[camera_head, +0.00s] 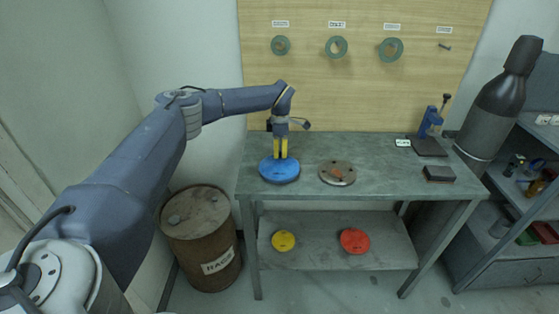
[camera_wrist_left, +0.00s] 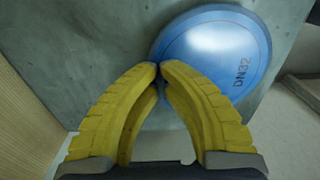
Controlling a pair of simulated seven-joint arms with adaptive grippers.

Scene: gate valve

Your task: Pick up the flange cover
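A round blue flange cover (camera_head: 280,172) marked DN32 lies at the front left of the workbench top. In the left wrist view the blue cover (camera_wrist_left: 215,45) is a smooth disc beyond the fingertips. My left gripper (camera_head: 281,155) points straight down at the cover's back edge. Its yellow fingertips (camera_wrist_left: 159,67) meet in front of the cover's rim in the wrist view. I cannot tell whether they touch the rim. A yellow disc (camera_head: 283,240) and a red disc (camera_head: 354,240) lie on the lower shelf. My right gripper is not in view.
A grey-brown flange disc (camera_head: 337,173) lies right of the blue cover on the workbench (camera_head: 390,178). A dark block (camera_head: 438,173) and a blue tool stand (camera_head: 431,122) are farther right. A rusty barrel (camera_head: 200,240) stands left; green rings (camera_head: 336,47) hang on the board behind.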

